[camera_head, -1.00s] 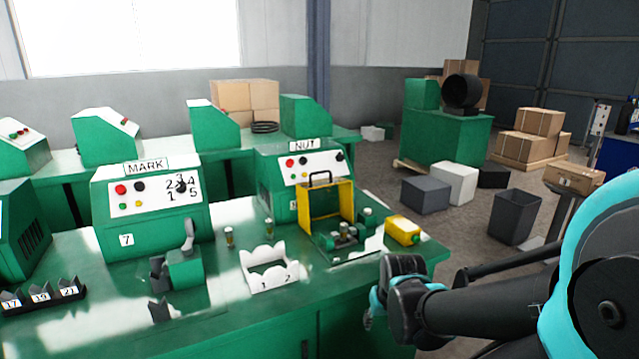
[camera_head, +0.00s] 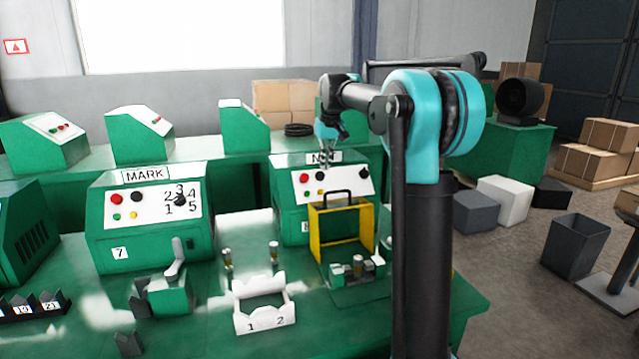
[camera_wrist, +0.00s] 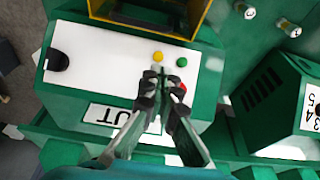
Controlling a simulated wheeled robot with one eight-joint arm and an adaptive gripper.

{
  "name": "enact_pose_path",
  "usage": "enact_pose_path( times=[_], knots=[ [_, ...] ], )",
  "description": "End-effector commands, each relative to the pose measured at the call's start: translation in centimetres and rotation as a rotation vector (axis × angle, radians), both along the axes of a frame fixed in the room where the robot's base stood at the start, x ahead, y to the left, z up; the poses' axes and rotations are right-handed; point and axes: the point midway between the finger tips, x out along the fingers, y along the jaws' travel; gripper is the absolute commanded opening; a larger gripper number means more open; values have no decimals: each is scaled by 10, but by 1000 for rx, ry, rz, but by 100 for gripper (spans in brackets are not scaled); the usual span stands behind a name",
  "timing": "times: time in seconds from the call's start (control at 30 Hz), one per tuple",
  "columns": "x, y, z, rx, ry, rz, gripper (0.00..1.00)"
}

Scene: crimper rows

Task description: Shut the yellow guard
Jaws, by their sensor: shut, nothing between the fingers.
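The yellow guard (camera_head: 315,232) is an upright open frame with a black handle (camera_head: 337,193) on top, in front of the green NUT machine (camera_head: 291,212). It stands raised behind a low fixture (camera_head: 352,268) with small metal parts, which is uncovered. My gripper (camera_head: 326,158) is shut and empty, pointing down over the NUT machine's top, above and behind the guard and apart from it. In the wrist view the shut fingers (camera_wrist: 164,88) hang over the white button panel (camera_wrist: 110,60), and part of the yellow guard (camera_wrist: 195,20) shows at the top edge.
The MARK machine (camera_head: 150,225) stands to the left. A white numbered holder (camera_head: 264,310) and small metal-topped pieces sit in front on the green bench. My arm covers the bench's right part. Grey and white boxes (camera_head: 504,202) and a dark bin (camera_head: 575,247) stand on the floor.

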Motion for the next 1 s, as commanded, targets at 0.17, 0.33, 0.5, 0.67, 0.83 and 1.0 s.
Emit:
enact_pose_path(
  times=[0.17, 0.33, 0.5, 0.67, 0.83, 1.0],
  knots=[
    [9, 4, 4, 0, 5, 9, 0],
    [14, 5, -15, 0, 5, 9, 0],
    [22, 7, -47, -1, 4, 7, 0],
    [30, 9, -78, -1, 4, 7, 0],
    [17, 6, -88, -1, 4, 7, 0],
    [1, 2, -87, -1, 4, 7, 0]
  ],
)
